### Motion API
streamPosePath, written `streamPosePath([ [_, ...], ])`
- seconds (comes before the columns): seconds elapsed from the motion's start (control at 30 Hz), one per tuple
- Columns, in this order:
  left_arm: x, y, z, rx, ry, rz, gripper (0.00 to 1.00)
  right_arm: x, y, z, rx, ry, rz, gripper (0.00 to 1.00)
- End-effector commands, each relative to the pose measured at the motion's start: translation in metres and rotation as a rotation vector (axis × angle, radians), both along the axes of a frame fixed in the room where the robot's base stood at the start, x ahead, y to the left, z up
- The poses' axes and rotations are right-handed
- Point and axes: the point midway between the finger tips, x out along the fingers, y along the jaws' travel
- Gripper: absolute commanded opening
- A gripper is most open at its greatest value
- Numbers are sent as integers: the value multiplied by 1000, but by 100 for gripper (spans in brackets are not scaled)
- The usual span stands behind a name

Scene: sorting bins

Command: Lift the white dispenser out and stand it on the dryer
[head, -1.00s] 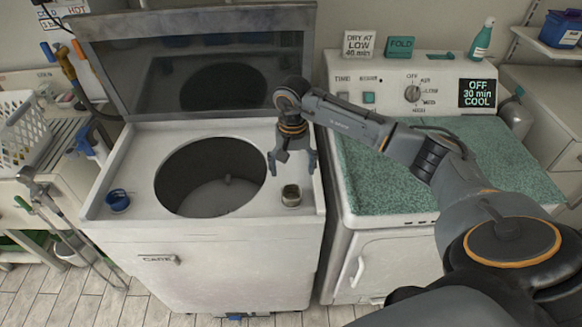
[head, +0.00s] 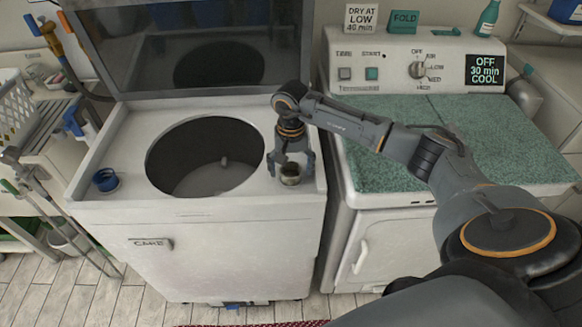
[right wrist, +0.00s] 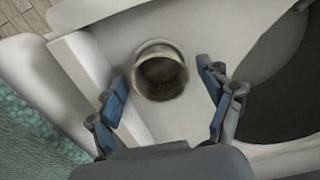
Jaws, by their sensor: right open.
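The white dispenser (head: 290,179) looks off-white to grey, a small round cup with a dark, stained inside. It stands upright at the right front corner of the washer top (head: 225,203). My right gripper (head: 291,168) is open and points down, with its fingertips on either side of the dispenser. In the right wrist view the dispenser (right wrist: 160,72) lies between and a little beyond the blue-padded fingers (right wrist: 164,95), with a gap on both sides. The dryer (head: 480,130) stands at the right with a green speckled top. My left gripper is out of view.
A blue cup (head: 106,180) sits at the washer's left front corner. The round drum opening (head: 205,160) is left of my gripper, and the raised lid (head: 200,50) stands behind it. The dryer's green top (head: 500,130) is clear of objects, with a control panel (head: 420,68) behind.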

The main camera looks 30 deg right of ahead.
Motion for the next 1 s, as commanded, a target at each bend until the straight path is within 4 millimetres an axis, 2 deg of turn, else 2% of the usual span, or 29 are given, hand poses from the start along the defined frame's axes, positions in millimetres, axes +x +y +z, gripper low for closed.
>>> streamPosePath([
  [1.0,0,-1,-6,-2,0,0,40,0,0,0,1,-1,0,79],
])
